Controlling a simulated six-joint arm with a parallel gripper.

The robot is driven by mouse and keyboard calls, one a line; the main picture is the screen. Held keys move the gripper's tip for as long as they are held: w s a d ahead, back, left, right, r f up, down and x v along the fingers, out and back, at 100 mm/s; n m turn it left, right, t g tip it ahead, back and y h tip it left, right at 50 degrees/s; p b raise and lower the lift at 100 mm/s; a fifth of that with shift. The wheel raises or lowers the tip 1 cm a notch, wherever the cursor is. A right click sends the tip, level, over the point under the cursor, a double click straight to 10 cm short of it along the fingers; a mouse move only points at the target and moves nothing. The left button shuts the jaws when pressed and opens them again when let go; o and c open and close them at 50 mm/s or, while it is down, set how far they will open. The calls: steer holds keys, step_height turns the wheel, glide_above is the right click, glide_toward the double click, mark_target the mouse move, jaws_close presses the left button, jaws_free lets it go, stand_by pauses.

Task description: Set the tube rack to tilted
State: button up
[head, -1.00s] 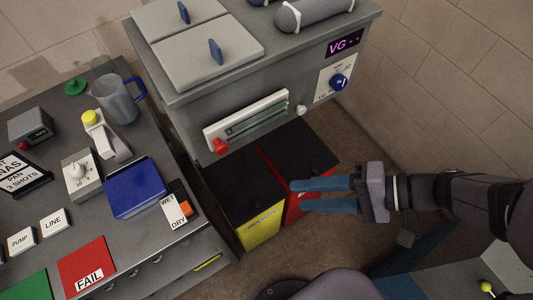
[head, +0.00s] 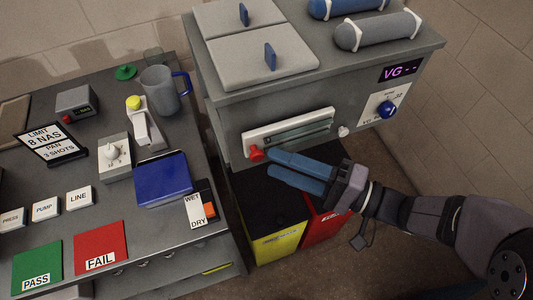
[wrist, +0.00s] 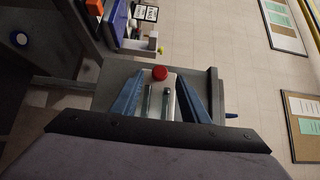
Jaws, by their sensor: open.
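The tube rack (head: 318,115) is a white panel with glass tubes on the front of a grey cabinet. It has a red knob (head: 256,153) at its lower left end and a small white knob beyond its right end. In the head view my gripper (head: 271,163) has blue fingers spread apart, just below and right of the red knob. In the wrist view the red knob (wrist: 160,73) and the tubes (wrist: 166,101) show between the open fingers (wrist: 160,98). Nothing is held. Whether a finger touches the rack I cannot tell.
Below the rack stand a yellow bin (head: 277,243) and a red bin (head: 321,226) with black tops. A blue dial (head: 388,109) and a purple display (head: 399,70) are to the right. The bench (head: 120,222) at left holds a jug (head: 160,91) and labelled pads.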

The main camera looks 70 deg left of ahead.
mark_target(261, 158)
steer(key=shift+p+x, duration=0.6)
steer(key=shift+x, duration=1.3)
jaws_close()
